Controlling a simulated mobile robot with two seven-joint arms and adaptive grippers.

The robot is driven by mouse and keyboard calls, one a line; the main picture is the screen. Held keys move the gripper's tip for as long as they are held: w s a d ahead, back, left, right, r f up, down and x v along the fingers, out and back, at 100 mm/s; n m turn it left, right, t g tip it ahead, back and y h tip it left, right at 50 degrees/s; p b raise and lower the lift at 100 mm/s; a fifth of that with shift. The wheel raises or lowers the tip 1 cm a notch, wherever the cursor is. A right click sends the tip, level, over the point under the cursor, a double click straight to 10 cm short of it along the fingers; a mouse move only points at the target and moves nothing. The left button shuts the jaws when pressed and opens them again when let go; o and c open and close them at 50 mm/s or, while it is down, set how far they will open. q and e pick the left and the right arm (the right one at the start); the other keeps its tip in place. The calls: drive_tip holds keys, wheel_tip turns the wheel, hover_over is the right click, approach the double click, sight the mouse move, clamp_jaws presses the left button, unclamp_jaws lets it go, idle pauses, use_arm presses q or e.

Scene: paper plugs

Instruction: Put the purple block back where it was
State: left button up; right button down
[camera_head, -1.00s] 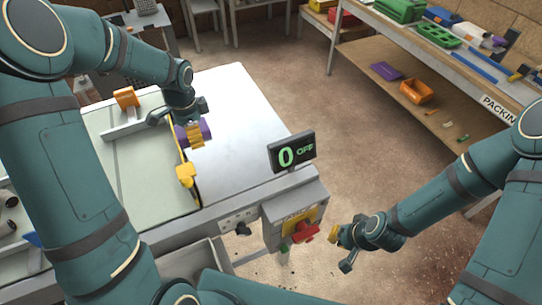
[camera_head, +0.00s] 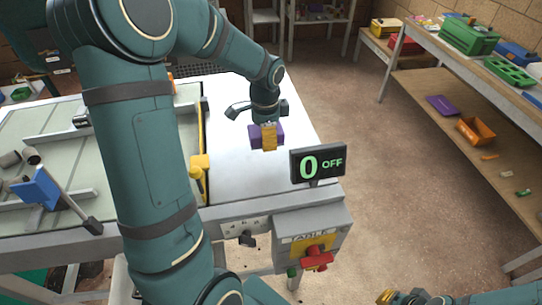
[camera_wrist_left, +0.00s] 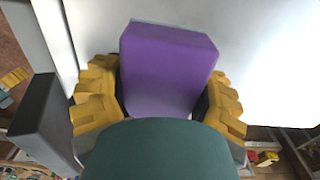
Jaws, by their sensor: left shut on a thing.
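The purple block (camera_head: 256,137) is between the yellow fingers of my left gripper (camera_head: 268,138), over the bare white part of the work table (camera_head: 225,100). In the left wrist view the purple block (camera_wrist_left: 165,70) fills the space between both yellow fingers, which press on its sides. The white surface lies beyond it; I cannot tell whether the block touches it. My right gripper (camera_head: 392,297) is only partly in view at the bottom edge, with a yellow fingertip showing, away from the table.
A yellow-and-black strip with a yellow piece (camera_head: 200,162) runs along the table left of the block. A display (camera_head: 318,163) reading "0 OFF" stands at the front right corner, above a red switch (camera_head: 317,259). A blue clamp-like part (camera_head: 38,190) sits at left.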

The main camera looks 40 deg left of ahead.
sight(267, 157)
use_arm(q)
drive_tip(key=shift+f+b, duration=0.55)
drive_tip(key=shift+f, duration=2.85)
drive_tip(key=shift+f, duration=0.1)
drive_tip(key=o, duration=1.2)
wheel_tip(267, 157, up, 12)
drive_tip(key=shift+r+p, duration=0.15)
drive_tip(key=shift+p, duration=1)
